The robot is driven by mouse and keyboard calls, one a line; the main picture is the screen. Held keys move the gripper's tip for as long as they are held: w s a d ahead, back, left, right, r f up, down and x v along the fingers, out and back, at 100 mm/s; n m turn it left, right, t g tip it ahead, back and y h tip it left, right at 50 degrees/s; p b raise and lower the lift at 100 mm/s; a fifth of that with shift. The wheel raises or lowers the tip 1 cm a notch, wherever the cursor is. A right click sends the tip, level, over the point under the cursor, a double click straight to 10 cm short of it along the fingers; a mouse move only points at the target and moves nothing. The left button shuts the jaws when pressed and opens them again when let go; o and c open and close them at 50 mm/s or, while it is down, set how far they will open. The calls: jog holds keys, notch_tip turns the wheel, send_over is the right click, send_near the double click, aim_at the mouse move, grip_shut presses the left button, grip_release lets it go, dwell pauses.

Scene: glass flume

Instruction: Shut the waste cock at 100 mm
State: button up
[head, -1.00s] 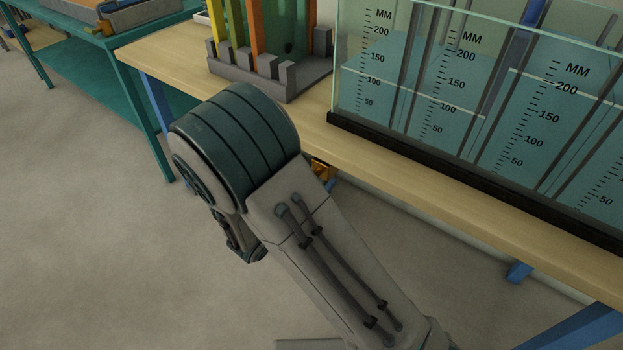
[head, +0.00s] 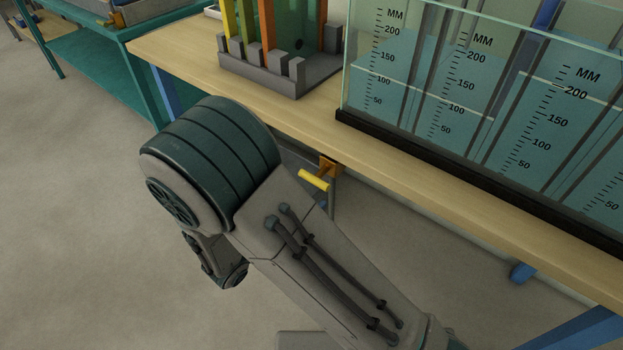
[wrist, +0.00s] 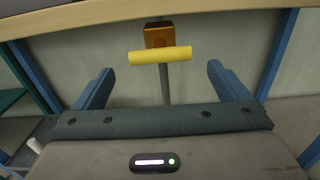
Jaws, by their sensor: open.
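The waste cock has a yellow bar handle (head: 313,180) and a brass body (head: 328,167) under the front edge of the bench, beside my arm in the head view. In the wrist view the yellow handle (wrist: 160,55) lies crosswise in front of the brass body (wrist: 158,35), with a grey pipe (wrist: 164,84) running down below. My gripper (wrist: 158,78) is open and empty, its two blue-grey fingers spread to either side, short of the handle and lower in the picture. In the head view my gripper is hidden behind my arm. The glass flume (head: 470,110) shows several water levels against MM scales.
The wooden bench edge (wrist: 120,12) runs above the cock, with blue bench legs (wrist: 278,55) at both sides. A grey rack (head: 275,75) with coloured strips stands on the bench, left of the flume. A teal bench (head: 85,55) is at far left. The floor in front is clear.

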jog(key=v, duration=0.5)
jog(key=shift+s+a, duration=0.15)
jog(key=shift+s, duration=0.05)
jog(key=s+d+r+m+g+p, duration=0.3)
jog(key=d+r+m+g+p, duration=0.7)
jog(key=d+r+m+g, duration=0.6)
jog(key=s+d+r+m+t+y+p, duration=0.2)
jog(key=d+r+m+y+p, duration=0.1)
jog(key=r+m+y+p, duration=0.2)
jog(key=s+d+r+m+t+y+p, duration=0.2)
jog(key=r+m+y+p, duration=0.3)
jog(key=r, duration=0.5)
jog(key=shift+s+d+r+m+t+y+p, duration=0.3)
jog(key=shift+s+d+m+y, duration=0.25)
jog(key=shift+m, duration=0.65)
